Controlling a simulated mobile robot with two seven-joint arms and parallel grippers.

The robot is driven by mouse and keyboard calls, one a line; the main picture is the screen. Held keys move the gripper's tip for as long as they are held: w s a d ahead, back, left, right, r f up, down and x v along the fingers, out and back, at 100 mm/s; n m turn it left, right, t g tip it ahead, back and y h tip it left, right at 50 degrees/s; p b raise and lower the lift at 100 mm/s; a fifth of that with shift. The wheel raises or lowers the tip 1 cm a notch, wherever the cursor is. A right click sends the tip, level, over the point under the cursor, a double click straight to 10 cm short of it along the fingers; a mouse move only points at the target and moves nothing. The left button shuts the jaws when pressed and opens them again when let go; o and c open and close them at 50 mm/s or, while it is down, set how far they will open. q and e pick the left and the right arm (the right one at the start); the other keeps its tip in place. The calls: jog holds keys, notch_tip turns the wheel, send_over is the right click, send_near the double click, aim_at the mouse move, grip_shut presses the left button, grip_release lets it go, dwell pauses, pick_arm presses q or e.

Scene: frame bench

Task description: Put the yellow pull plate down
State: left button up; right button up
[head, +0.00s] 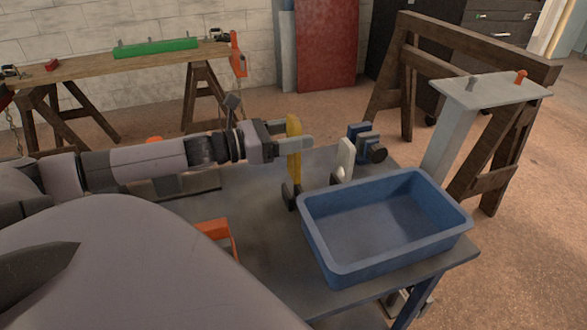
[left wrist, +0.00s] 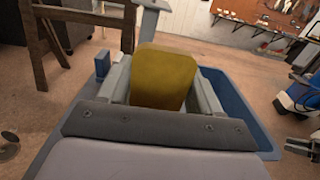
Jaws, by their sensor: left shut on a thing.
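The yellow pull plate (head: 293,150) stands upright between the fingers of my left gripper (head: 292,143), which is shut on it. A dark foot-like part (head: 291,195) shows just below the plate, near the table top; I cannot tell whether it is part of the plate or whether it touches the table. In the left wrist view the yellow plate (left wrist: 163,78) fills the space between the fingers of my left gripper (left wrist: 162,80). My right gripper is not in view.
A blue bin (head: 385,228), empty, stands on the grey table (head: 262,230) right of the plate. A white upright piece (head: 345,160) and a blue vise-like device (head: 362,140) stand behind the bin. An orange object (head: 217,232) is at the near left. Bare table lies between.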

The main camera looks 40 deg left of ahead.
aim_at(291, 166)
pick_arm(q)
notch_tip(291, 166, down, 8)
jog(key=shift+f+b, duration=0.1)
jog(key=shift+b, duration=0.55)
jog(key=o, duration=0.9)
jog(key=shift+f, duration=0.15)
jog(key=o, duration=0.5)
